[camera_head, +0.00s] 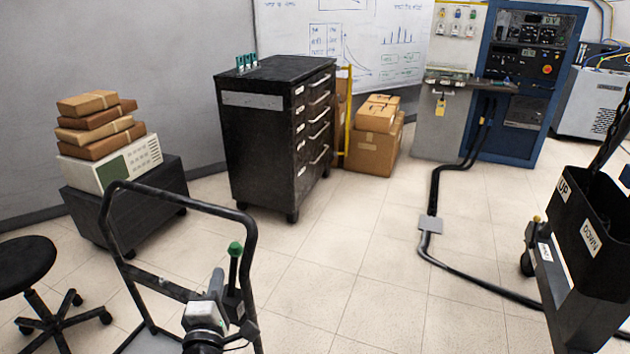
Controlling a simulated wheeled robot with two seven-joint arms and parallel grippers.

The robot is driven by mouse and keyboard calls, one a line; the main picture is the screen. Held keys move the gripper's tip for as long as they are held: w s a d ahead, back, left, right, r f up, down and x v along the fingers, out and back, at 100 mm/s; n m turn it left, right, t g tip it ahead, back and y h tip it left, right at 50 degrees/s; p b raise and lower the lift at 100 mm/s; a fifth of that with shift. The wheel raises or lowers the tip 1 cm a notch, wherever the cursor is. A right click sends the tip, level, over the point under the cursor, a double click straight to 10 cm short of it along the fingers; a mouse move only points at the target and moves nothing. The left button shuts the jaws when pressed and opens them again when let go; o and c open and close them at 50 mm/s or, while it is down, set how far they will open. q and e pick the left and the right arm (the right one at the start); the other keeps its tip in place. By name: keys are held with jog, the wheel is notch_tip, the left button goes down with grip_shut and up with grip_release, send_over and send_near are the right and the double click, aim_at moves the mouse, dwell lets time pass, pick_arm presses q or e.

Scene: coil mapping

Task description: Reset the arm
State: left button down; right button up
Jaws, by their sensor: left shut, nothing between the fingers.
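My left gripper (222,292) is at the bottom of the head view, left of centre, with my arm coming up from the lower edge. It is shut and empty. It overlaps the lower part of a black tubular frame (250,235) in the picture; I cannot tell whether they touch. A black upright stem with a green knob (235,249) shows right beside the gripper. My right gripper is not in view.
A black drawer cabinet (262,150) bears teal pieces. Boxes (88,102) and a white device sit on a black stand, left. A black stool (25,262) is lower left. Cables (433,190) cross the floor. A black unit marked UP and DOWN (590,236) is right.

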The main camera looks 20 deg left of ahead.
pick_arm(q)
jog(key=s+d+f+m+g+h, duration=0.4)
jog(key=s+d+f+m, duration=0.2)
jog(key=m, duration=0.6)
jog(key=s+d+f+m+g+h, duration=0.4)
jog(key=s+d+f+m, duration=0.3)
jog(key=s+d+m, duration=0.3)
jog(key=s+m, duration=0.1)
jog(key=m, duration=0.1)
jog(key=shift+s+d+m, duration=0.2)
jog(key=shift+d+m, duration=0.05)
jog(key=shift+m, duration=0.15)
